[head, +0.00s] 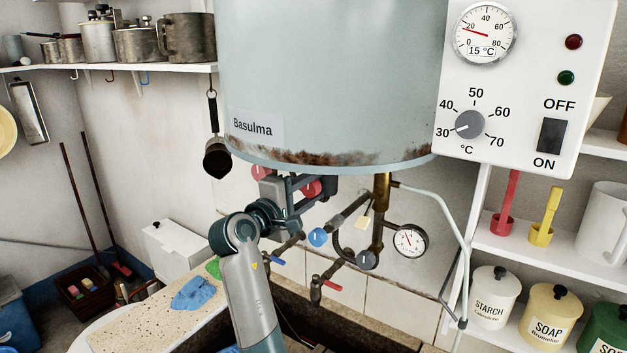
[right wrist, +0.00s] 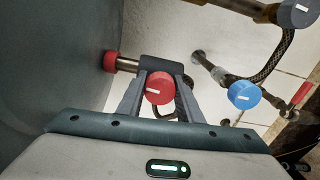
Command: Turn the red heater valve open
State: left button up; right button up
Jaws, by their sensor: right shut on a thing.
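The red heater valve knob (right wrist: 160,88) has a white line on its face and sits between the two fingers of my right gripper (right wrist: 157,92) in the right wrist view. My right gripper is shut on it. In the head view the red knob (head: 312,188) shows below the rusty rim of the boiler (head: 330,80), partly covered by the gripper (head: 305,187). Another red part (right wrist: 110,62) shows beside the boiler in the right wrist view. My left gripper is not in view.
A blue knob (head: 317,237), a grey knob (head: 367,258), pipes and a round gauge (head: 410,240) are close to the right of my arm. A control panel (head: 520,80) hangs at upper right. The stone trough (head: 355,325) lies below.

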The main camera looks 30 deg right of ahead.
jog(key=shift+n, duration=0.6)
jog(key=o, duration=1)
jog(key=shift+w, duration=0.1)
jog(key=shift+o, duration=0.2)
